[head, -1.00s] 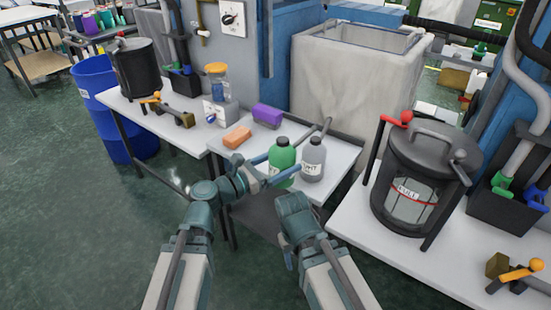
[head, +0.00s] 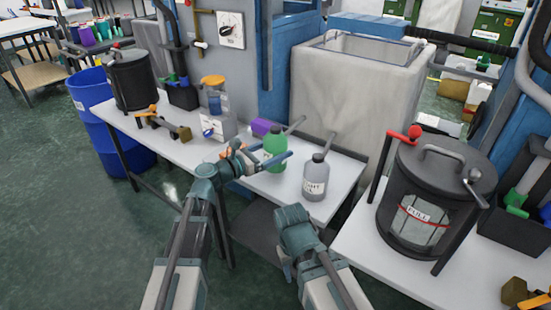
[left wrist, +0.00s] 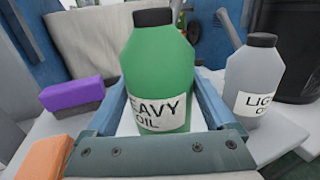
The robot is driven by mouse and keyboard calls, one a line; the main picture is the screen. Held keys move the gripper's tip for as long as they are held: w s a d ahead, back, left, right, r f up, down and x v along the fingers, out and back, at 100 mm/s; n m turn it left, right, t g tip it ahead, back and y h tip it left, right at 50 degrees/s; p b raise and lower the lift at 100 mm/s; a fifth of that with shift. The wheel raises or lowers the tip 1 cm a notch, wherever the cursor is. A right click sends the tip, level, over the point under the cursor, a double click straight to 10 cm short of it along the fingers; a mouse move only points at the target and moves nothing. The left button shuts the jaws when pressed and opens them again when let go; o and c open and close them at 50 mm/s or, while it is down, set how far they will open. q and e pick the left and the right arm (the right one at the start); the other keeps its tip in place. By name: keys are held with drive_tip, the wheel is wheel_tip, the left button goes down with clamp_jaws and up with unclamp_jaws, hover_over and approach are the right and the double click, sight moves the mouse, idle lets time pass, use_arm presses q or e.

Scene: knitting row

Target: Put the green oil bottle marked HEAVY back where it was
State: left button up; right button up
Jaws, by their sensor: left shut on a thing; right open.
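The green oil bottle (head: 274,148), with a black cap, is upright over the small white cart top (head: 338,172). Its label reads "HEAVY OIL" in the left wrist view (left wrist: 160,75). My left gripper (head: 267,164) is shut on it, one finger on each side. I cannot tell for sure whether its base is clear of the cart. A grey bottle (head: 316,178) marked "LIGHT" (left wrist: 252,85) stands to its right, apart from it. My right gripper (head: 287,268) is open and empty, low in front of the cart.
A purple block (head: 260,127) and a mostly hidden orange block (head: 225,154) lie left of the bottle. A pipe rises behind the bottles. A large pale bin (head: 350,100) stands behind. A black pot (head: 436,190) stands on the right table.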

use_arm(q)
wheel_tip(320, 180, down, 4)
drive_tip(key=b, duration=0.3)
drive_tip(key=shift+r, duration=0.3)
drive_tip(key=o, duration=1.4)
drive_tip(key=shift+s+a, duration=0.15)
drive_tip(key=v, duration=1.1)
drive_tip(key=shift+s+a, duration=0.15)
drive_tip(key=shift+a, duration=0.1)
